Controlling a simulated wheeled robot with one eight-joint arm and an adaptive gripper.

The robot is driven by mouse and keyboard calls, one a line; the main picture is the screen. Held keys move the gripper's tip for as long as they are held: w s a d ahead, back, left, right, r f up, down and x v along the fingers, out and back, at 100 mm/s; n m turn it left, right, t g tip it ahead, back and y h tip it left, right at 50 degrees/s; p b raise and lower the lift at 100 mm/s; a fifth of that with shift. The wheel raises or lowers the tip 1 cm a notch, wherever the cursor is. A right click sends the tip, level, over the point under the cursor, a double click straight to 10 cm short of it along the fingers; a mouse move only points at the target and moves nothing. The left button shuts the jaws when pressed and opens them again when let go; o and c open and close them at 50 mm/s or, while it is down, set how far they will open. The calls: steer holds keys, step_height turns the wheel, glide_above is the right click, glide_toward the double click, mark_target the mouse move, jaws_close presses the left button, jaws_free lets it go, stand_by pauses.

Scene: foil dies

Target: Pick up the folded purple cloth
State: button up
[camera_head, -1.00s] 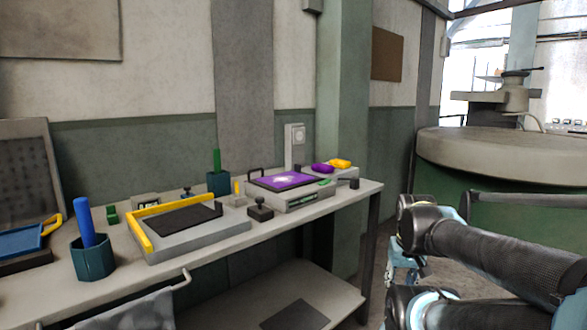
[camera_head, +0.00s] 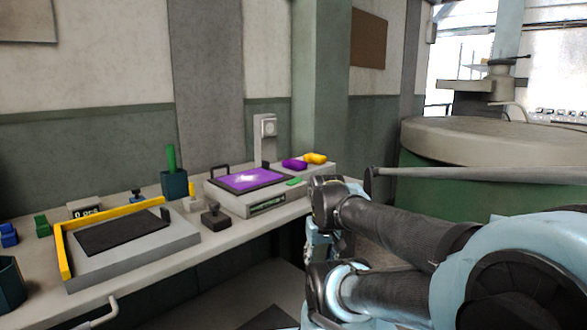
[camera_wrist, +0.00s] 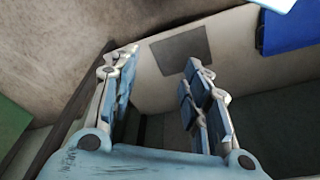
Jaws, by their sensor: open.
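A small folded purple cloth (camera_head: 294,164) lies at the far right end of the workbench, beside a folded yellow cloth (camera_head: 315,158). My gripper (camera_wrist: 158,65) is open and empty in the wrist view, with its two fingers apart. The purple cloth does not show in the wrist view. In the head view my arm is at the right, in front of and to the right of the bench end, apart from the cloth. My fingers cannot be made out clearly there.
A device with a purple plate (camera_head: 247,181) stands left of the cloth, with a grey post (camera_head: 265,140) behind. A black-knobbed block (camera_head: 215,217), a green-handled tool in a cup (camera_head: 174,185) and a yellow-edged tray (camera_head: 185,240) stand further left. A large round machine (camera_head: 490,145) is at right.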

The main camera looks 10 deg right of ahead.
steer(key=o, duration=0.5)
steer(key=r, duration=0.3)
steer(key=shift+w+a, duration=0.15)
steer(key=shift+w, duration=0.25)
steer(key=shift+o, duration=0.2)
steer(key=w+d+r+n+t+y, duration=0.15)
steer(key=w+r+n, duration=0.25)
steer(key=w+r, duration=1.3)
steer(key=w+d+r+n+y, duration=0.1)
steer(key=w+d+r+n, duration=0.2)
steer(key=w+r, duration=1.45)
glide_above(295, 161)
steer(key=s+d, duration=0.2)
steer(key=f, duration=1.3)
steer(key=shift+w+a+f, duration=0.1)
steer(key=shift+a+f, duration=0.05)
steer(key=shift+a, duration=0.05)
steer(key=x, duration=0.4)
steer(key=shift+w+a+f, duration=0.15)
steer(key=shift+w+f, duration=0.05)
steer(key=shift+w, duration=0.05)
steer(key=shift+f, duration=0.25)
steer(key=shift+f, duration=0.25)
steer(key=c, duration=1.2)
